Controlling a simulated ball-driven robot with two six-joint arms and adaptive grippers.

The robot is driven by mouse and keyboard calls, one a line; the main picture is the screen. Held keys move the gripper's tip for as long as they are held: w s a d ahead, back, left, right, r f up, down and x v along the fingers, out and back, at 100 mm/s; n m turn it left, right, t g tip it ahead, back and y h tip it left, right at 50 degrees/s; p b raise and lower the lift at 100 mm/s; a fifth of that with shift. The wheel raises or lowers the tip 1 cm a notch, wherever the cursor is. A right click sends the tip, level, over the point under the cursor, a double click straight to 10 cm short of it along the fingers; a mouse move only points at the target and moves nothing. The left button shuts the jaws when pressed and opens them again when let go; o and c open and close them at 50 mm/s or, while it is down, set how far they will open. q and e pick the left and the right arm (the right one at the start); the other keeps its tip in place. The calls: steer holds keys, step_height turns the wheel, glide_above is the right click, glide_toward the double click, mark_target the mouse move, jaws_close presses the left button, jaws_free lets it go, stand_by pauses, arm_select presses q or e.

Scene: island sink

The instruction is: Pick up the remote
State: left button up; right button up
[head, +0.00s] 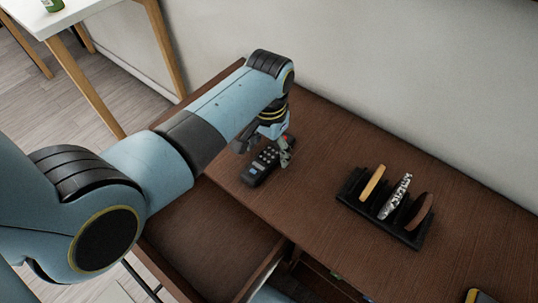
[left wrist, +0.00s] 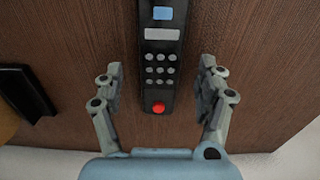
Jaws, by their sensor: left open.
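The remote (head: 262,166) is dark, with grey keys and a red button at one end. It lies on the brown wooden top near its left end. In the left wrist view the remote (left wrist: 159,60) runs upward from between the fingers, its red button nearest the palm. My left gripper (head: 268,146) is over the red-button end of the remote. In the left wrist view the left gripper (left wrist: 160,80) is open, one finger on each side of the remote with gaps to it. Whether the fingertips touch the top I cannot tell. My right gripper is not in view.
A black rack (head: 416,240) with several upright slabs stands right of the remote on the wooden top (head: 330,140). An open drawer (head: 200,240) is below the front edge. The wall (head: 400,80) is behind. A white table (head: 75,12) stands at upper left.

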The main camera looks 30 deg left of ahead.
arm_select(q)
steer(key=shift+f, duration=0.7)
steer(key=c, duration=1.3)
steer(key=shift+r, duration=0.1)
